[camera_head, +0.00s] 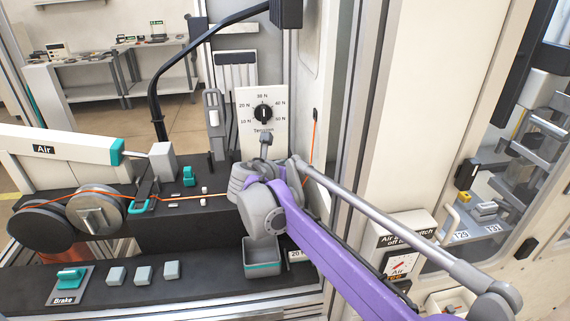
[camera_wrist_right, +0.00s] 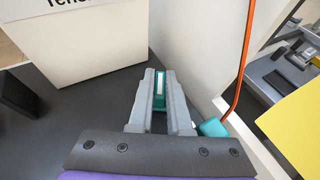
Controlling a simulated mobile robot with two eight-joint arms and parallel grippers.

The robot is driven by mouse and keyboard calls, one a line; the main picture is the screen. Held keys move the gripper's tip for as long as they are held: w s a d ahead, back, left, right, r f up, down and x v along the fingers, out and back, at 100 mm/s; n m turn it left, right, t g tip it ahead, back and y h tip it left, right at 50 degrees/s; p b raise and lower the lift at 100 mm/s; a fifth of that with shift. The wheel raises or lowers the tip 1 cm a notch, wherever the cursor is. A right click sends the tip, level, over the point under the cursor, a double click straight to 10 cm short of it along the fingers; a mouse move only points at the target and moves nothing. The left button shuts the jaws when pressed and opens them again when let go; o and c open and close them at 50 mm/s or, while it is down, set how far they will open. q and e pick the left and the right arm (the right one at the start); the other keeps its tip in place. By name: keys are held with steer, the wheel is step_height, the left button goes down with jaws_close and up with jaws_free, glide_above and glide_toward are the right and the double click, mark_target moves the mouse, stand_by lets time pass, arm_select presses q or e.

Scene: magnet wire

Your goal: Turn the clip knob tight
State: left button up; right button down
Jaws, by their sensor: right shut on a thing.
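The teal clip knob (camera_wrist_right: 159,122), with a pale stripe along it, shows between the fingers of my right gripper (camera_wrist_right: 157,80) in the right wrist view. The fingers are shut on it from both sides, pointing down at the dark deck. In the head view my purple right arm reaches in from the lower right. Its grey wrist (camera_head: 262,205) hides the knob and the fingertips there. The orange wire (camera_head: 120,195) runs from the pulleys at left along the deck and disappears behind my wrist. My left gripper is not in view.
The white tension dial panel (camera_head: 262,95) stands just behind my wrist. A grey bin (camera_head: 264,258) lies below it. The orange wire rises at right (camera_wrist_right: 243,60), close to a teal block (camera_wrist_right: 213,127) near the fingers.

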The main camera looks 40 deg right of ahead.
stand_by(0.5)
steer(key=c, duration=0.9)
jaws_free()
steer(key=shift+o, duration=0.2)
steer(key=shift+a, duration=0.1)
steer(key=v, duration=1)
steer(key=shift+s+a+r, duration=0.15)
steer(key=shift+s+r, duration=0.05)
steer(key=shift+s, duration=0.15)
